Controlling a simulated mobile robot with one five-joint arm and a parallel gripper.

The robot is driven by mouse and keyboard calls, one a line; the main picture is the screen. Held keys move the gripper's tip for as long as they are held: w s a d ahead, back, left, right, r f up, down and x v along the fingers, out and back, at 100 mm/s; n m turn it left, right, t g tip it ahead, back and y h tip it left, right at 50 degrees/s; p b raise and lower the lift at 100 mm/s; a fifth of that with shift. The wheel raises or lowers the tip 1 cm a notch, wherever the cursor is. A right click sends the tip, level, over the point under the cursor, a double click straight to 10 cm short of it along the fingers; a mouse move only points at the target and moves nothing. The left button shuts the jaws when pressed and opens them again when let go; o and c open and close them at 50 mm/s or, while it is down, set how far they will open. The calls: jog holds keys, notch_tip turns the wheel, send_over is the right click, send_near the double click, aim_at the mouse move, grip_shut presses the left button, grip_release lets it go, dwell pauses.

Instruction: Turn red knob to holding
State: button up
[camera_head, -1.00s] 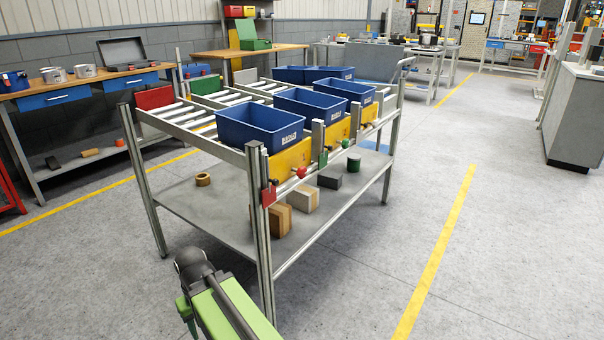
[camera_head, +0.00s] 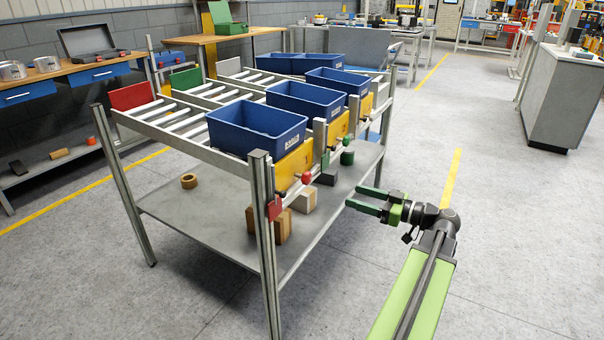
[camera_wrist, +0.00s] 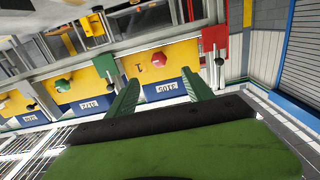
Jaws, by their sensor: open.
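The nearest red knob (camera_head: 306,178) sits on the front of the yellow plate (camera_head: 288,170) at the near lane of the roller rack. In the wrist view this red knob (camera_wrist: 158,60) shows on yellow, just beyond and between my fingertips. My gripper (camera_head: 353,196) is right of the rack, its green fingers pointing left towards the rack's front. Its two fingers (camera_wrist: 160,76) are apart with nothing between them. The gripper is apart from the knob.
Blue bins (camera_head: 256,128) stand on the rollers behind the yellow plates. A red tag (camera_head: 274,208) and a green tag (camera_head: 325,161) hang on the front posts. The lower shelf (camera_head: 225,225) holds several blocks.

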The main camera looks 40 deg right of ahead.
aim_at(310, 179)
jog(key=x, duration=1.7)
jog(key=shift+w+d+r, duration=0.1)
jog(key=shift+d+r, duration=0.05)
jog(key=shift+r, duration=0.2)
grip_shut()
